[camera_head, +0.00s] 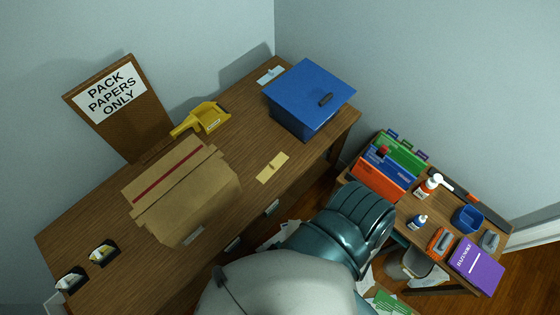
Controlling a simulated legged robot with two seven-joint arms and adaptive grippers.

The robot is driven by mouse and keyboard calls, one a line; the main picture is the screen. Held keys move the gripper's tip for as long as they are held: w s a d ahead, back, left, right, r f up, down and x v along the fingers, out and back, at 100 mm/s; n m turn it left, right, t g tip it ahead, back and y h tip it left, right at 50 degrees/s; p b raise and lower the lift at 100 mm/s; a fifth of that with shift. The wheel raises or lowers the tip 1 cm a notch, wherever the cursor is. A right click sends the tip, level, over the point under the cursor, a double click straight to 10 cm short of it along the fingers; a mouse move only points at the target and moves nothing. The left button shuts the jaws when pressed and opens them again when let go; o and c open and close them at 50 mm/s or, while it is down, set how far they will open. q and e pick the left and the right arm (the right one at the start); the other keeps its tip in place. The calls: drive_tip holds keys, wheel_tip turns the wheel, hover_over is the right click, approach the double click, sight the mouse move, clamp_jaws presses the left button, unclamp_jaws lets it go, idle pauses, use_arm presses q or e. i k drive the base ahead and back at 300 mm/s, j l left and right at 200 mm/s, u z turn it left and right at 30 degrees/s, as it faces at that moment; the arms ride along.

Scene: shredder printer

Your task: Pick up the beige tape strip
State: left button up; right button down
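The beige tape strip (272,167) lies flat on the wooden desk (222,165), near its front edge. It is between the cardboard box and the blue box, with bare wood around it. A small darker mark shows at its middle. Neither of my grippers shows in the head view. A white and teal part of my own body fills the bottom middle, in front of the desk and apart from the strip.
A cardboard box (190,205) stands left of the strip, a blue box (305,90) at the right. A yellow tape dispenser (212,114) is behind. A leaning sign (140,125) stands at the back left. A cluttered side table (408,222) is at the right.

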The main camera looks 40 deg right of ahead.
sight(273, 166)
drive_tip(key=z, duration=1.45)
